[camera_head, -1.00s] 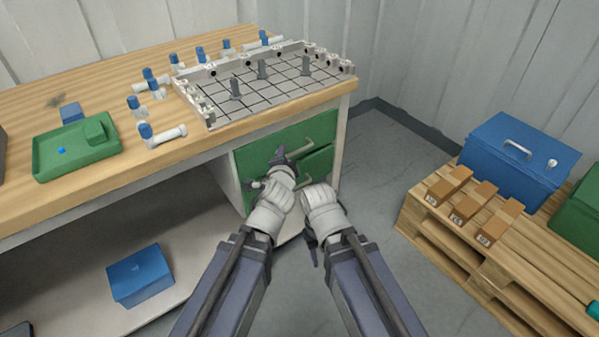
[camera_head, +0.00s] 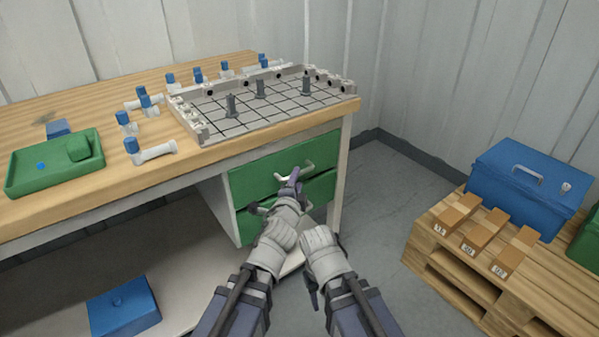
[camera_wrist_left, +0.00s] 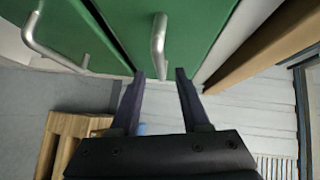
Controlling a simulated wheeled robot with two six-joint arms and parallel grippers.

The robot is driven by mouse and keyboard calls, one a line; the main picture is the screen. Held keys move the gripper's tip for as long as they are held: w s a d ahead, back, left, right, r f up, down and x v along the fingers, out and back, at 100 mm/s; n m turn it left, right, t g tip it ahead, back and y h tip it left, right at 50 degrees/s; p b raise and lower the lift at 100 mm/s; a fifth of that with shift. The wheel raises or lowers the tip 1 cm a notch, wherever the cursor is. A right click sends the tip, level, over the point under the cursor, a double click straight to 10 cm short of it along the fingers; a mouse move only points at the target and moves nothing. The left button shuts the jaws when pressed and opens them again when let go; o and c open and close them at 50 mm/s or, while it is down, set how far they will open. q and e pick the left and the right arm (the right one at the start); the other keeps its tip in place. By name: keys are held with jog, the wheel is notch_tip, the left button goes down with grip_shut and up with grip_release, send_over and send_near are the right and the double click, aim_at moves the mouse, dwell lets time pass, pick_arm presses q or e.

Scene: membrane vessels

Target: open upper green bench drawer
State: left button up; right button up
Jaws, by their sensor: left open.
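The upper green drawer (camera_head: 270,174) is under the right end of the bench and looks shut. Its pale bar handle (camera_head: 307,168) shows just past my left gripper (camera_head: 277,193).
The bench top (camera_head: 240,153) overhangs the drawers. It carries a gridded frame (camera_head: 270,100), a green tray (camera_head: 45,180) and several blue-capped fittings. A pallet (camera_head: 450,265) with a blue case (camera_head: 525,180) stands at right. Floor between is clear.

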pick_arm(q)
jog(key=x, duration=0.4)
jog(key=shift+w, duration=0.4)
grip_shut()
jog(key=shift+s, duration=0.1)
dwell(0.9)
